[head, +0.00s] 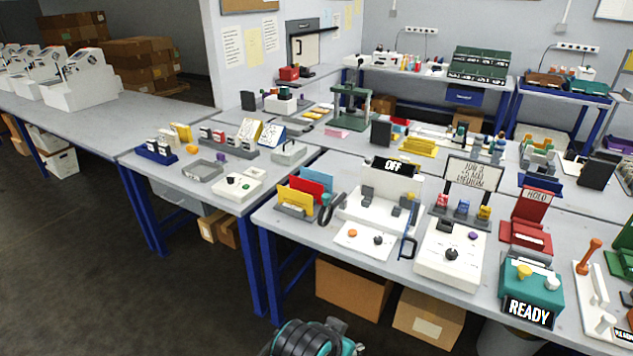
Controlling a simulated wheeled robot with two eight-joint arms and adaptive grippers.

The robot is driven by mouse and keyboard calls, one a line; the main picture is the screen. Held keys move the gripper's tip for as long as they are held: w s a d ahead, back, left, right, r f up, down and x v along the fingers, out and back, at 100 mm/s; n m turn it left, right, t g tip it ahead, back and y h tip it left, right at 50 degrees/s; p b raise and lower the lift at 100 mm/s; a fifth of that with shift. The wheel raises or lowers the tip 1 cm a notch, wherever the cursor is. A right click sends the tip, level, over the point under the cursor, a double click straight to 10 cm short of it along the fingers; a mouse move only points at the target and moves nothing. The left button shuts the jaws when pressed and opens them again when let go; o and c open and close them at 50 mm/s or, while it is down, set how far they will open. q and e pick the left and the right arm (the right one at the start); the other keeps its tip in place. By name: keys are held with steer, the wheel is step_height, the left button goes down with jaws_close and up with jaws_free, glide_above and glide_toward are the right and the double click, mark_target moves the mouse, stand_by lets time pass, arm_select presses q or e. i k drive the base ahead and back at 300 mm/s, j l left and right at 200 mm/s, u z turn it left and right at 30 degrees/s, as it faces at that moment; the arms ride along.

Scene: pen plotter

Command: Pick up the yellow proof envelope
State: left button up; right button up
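A yellow envelope (294,199) stands upright in a grey holder (293,211) near the left end of the front table. It is the front one of three, with a red envelope (305,183) and a blue envelope (320,175) behind it. The holder hides its lower edge. A dark curved handle (331,208) is close to its right. Neither of my grippers shows its fingers in the head view. A black and teal part of my own body is at the bottom edge, well below the envelopes.
A teal READY box (533,285) is farther right. Cardboard boxes (352,288) sit under the table. Open floor lies at the left.

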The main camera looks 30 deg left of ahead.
mark_target(301, 200)
steer(key=u, duration=0.75)
steer(key=i+u, duration=0.1)
steer(key=u, duration=1.35)
steer(key=i+u, duration=0.1)
steer(key=u, duration=1.35)
steer(key=l+u, duration=0.1)
steer(key=u, duration=0.65)
steer(key=l+u, duration=0.1)
steer(key=u, duration=1.4)
steer(key=l+u, duration=0.1)
steer(key=u, duration=0.25)
steer(key=k+u, duration=0.15)
steer(key=u, duration=0.25)
steer(key=k+l+u, duration=0.1)
steer(key=u, duration=0.25)
steer(key=k+l+z, duration=0.2)
steer(key=k, duration=0.2)
steer(key=k+z, duration=0.15)
steer(key=k, duration=0.25)
